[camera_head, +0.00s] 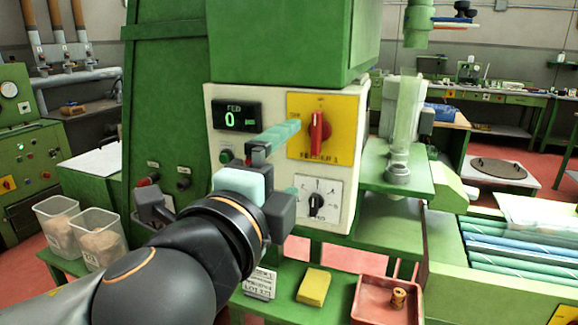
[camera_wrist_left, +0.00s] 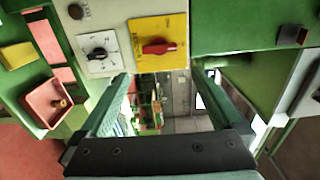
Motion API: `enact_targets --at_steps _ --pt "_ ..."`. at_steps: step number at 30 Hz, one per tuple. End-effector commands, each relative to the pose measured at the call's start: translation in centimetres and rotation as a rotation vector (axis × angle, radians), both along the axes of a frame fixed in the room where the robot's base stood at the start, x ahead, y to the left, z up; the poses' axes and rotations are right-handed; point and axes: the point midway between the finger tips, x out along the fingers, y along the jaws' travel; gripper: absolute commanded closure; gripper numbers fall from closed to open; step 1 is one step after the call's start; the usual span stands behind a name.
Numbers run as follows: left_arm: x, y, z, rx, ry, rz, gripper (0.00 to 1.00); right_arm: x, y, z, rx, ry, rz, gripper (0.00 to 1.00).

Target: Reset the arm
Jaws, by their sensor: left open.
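My left gripper (camera_head: 292,160) is in front of the green machine's control panel (camera_head: 273,185). Its two teal fingers are apart, with nothing between them in the left wrist view (camera_wrist_left: 162,78). A red rotary knob (camera_head: 319,131) on a yellow plate (camera_head: 345,108) is just beyond the fingers; it also shows in the wrist view (camera_wrist_left: 160,47). A black knob (camera_head: 317,204) on a white plate sits below it, also in the wrist view (camera_wrist_left: 97,53). The display (camera_head: 237,117) reads 0. I cannot tell whether a finger touches the panel. My right gripper is not in view.
Below the panel, a green shelf holds a yellow block (camera_head: 313,287), a label card (camera_head: 260,283) and a red tray (camera_head: 372,312) with a cork stopper (camera_head: 398,297). Clear bins (camera_head: 98,236) stand at left. A clear tube (camera_head: 405,115) stands right of the panel.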

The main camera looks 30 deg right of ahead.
Motion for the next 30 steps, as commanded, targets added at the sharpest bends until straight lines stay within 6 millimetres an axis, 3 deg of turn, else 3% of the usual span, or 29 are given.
enact_targets --at_steps 19,23,30 --pt "0.5 0.2 -0.3 -0.026 0.04 -0.004 0.0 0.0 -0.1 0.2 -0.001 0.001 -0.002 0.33" --pt "1.9 0.9 -1.4 -0.117 0.164 -0.011 0.0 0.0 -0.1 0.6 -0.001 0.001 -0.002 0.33" --pt "6.3 3.8 -5.6 -0.368 0.479 0.015 0.0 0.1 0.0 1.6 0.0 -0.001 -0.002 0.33"
